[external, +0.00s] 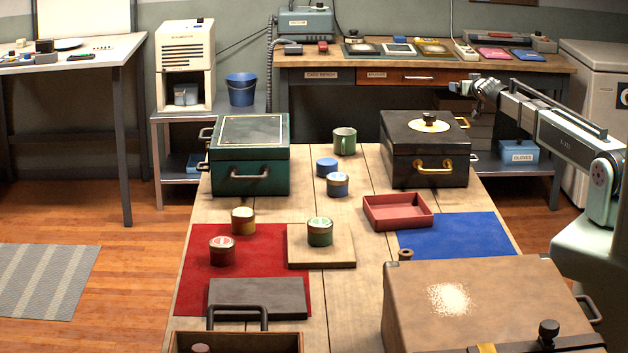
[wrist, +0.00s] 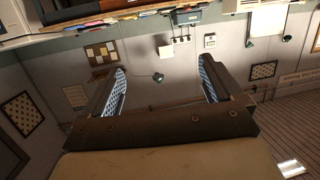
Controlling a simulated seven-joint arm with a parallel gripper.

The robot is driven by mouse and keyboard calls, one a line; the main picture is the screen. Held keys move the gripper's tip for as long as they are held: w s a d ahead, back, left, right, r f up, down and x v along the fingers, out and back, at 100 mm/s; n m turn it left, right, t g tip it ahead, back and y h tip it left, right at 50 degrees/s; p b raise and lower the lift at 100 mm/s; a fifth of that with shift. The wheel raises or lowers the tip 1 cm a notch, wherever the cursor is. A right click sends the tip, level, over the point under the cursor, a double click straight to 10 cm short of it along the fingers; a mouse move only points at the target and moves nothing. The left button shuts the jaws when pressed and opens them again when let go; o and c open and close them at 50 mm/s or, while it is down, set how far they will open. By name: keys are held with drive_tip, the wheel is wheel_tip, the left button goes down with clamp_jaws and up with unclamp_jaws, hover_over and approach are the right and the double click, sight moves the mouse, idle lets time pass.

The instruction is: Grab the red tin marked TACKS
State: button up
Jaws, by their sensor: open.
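A small red tin (external: 222,251) with a pale lid stands upright on the red mat (external: 196,278) at the left of the table. Its lettering is too small to read. A yellow tin (external: 243,221) stands just behind it, and a green tin (external: 320,232) stands on a wooden board to its right. My gripper (external: 470,88) is raised at the far right, well away from the red tin. In the wrist view my gripper (wrist: 163,88) is open and empty, and faces the room's wall; no tin shows there.
A grey slab (external: 258,298) and an open box with a handle (external: 237,340) lie in front of the red tin. A large brown case (external: 480,295) fills the front right. A green box (external: 249,160) and a black box (external: 425,150) stand at the back.

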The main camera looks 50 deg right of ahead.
drive_tip(key=w+r+n+t, duration=0.1)
drive_tip(key=w+r+t, duration=0.2)
drive_tip(key=r, duration=0.5)
drive_tip(key=w+r+n+t, duration=0.1)
drive_tip(key=w+r+t, duration=0.15)
drive_tip(key=r, duration=0.65)
drive_tip(key=w+a+f+n+g+y, duration=0.2)
drive_tip(key=w+a+f, duration=0.15)
drive_tip(key=a, duration=0.85)
drive_tip(key=w+a+f+n+g+y, duration=0.2)
drive_tip(key=w+a+f, duration=0.15)
drive_tip(key=a, duration=0.85)
drive_tip(key=w+a+f+n+g+y, duration=0.1)
drive_tip(key=w+a+f+g+y, duration=0.3)
drive_tip(key=a, duration=0.8)
drive_tip(key=n+g+y, duration=0.1)
drive_tip(key=n+g, duration=0.9)
drive_tip(key=n, duration=0.4)
hover_over(221, 241)
wheel_tip(221, 241, down, 6)
drive_tip(key=f, duration=0.8)
drive_tip(key=shift+s+a, duration=0.1)
drive_tip(key=shift+s, duration=0.2)
drive_tip(key=shift+w+f, duration=0.2)
drive_tip(key=shift+f, duration=2.45)
